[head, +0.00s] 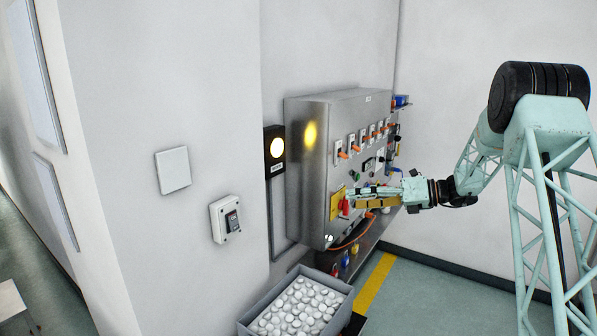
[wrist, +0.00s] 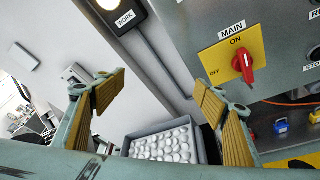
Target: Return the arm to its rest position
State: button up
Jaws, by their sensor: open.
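My gripper (wrist: 160,105) is open and empty in the wrist view, its two yellow-padded fingers spread wide apart. In the head view my gripper (head: 352,201) is at the front of the steel control cabinet (head: 308,185), close to its lower part. The yellow MAIN switch plate (wrist: 222,63) with a red knob (wrist: 243,62) is just beyond the right finger in the wrist view. The knob's pointer stands near the ON label. I cannot tell from the head view how wide the gap to the panel is.
A grey crate of white caps (head: 345,290) stands below. A shelf with padlocks (wrist: 281,126) is under the cabinet. Orange-handled switches (head: 343,154) stick out of the panel. The floor at right is clear.

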jog(key=s+a+r+n+g+h+b, duration=0.1)
jog(key=s+a+r+n+h, duration=0.25)
jog(key=s, duration=0.75)
jog(key=s+a+r+n+g+h+b, duration=0.1)
jog(key=s+a+r+n+g, duration=0.2)
jog(key=s+n, duration=0.65)
jog(key=s+a+r+n+h+b, duration=0.1)
jog(key=s+a+r+n+h, duration=0.3)
jog(key=s, duration=1)
jog(key=s+d+f+n+t+h+b, duration=0.1)
jog(key=s+d+n, duration=0.2)
jog(key=s, duration=0.8)
jog(key=s+d+f+n+h+b, duration=0.1)
jog(key=s+d+n, duration=0.3)
jog(key=s, duration=0.8)
jog(key=s+d+f+n+t+h+b, duration=0.1)
jog(key=s+d+n+h, duration=0.2)
jog(key=s+n, duration=0.3)
jog(key=shift+s+d+f+n+t, duration=0.15)
jog(key=shift+s+d+n+t, duration=0.25)
jog(key=shift+s, duration=2.3)
jog(key=shift+h, duration=0.25)
jog(key=shift+c, duration=0.5)
